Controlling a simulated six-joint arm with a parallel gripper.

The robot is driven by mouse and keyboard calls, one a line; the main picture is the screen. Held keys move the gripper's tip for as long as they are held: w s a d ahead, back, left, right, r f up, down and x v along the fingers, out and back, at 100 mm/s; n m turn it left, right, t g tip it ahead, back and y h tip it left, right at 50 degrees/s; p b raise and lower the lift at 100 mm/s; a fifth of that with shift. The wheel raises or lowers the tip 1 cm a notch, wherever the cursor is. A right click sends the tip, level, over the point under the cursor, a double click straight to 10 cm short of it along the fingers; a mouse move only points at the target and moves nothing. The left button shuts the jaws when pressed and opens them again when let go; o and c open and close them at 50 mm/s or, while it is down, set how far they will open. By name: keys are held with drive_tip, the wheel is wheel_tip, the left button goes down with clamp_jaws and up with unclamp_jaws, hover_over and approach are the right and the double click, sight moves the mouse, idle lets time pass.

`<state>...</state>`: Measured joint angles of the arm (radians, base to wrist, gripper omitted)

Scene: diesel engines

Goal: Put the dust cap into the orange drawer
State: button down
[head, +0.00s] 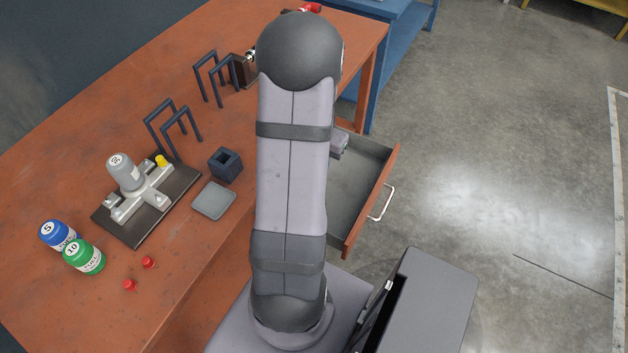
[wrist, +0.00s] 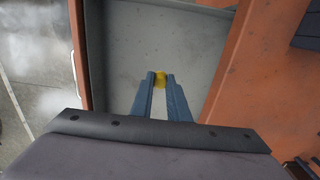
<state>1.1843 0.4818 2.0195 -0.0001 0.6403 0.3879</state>
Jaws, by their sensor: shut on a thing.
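The orange drawer (head: 372,205) is pulled open at the right side of the orange workbench. Its grey inside is empty where I can see it, but my arm hides part of it in the head view. The drawer (wrist: 120,40) also fills the middle of the wrist view. My gripper (wrist: 160,78) points down over the drawer's inside, its two blue-grey fingers shut on a small yellow dust cap (wrist: 160,80). The cap shows between the fingertips; its height above the drawer floor is hard to tell. In the head view the fingers are hidden.
Two red caps (head: 149,262) lie on the bench (head: 190,290) near blue and green containers (head: 84,256). A fixture (head: 148,207) holds a grey bottle and another yellow cap (head: 161,160). A dark box (head: 226,165), a grey tray (head: 213,201) and dark frames (head: 173,123) stand nearby.

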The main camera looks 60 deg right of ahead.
drive_tip(key=shift+f+p, duration=0.65)
drive_tip(key=shift+f, duration=4.35)
drive_tip(key=shift+f, duration=0.15)
drive_tip(key=c, duration=1.7)
unclamp_jaws()
wheel_tip(320, 180, up, 12)
drive_tip(key=shift+r+b, duration=0.2)
drive_tip(key=shift+b, duration=0.6)
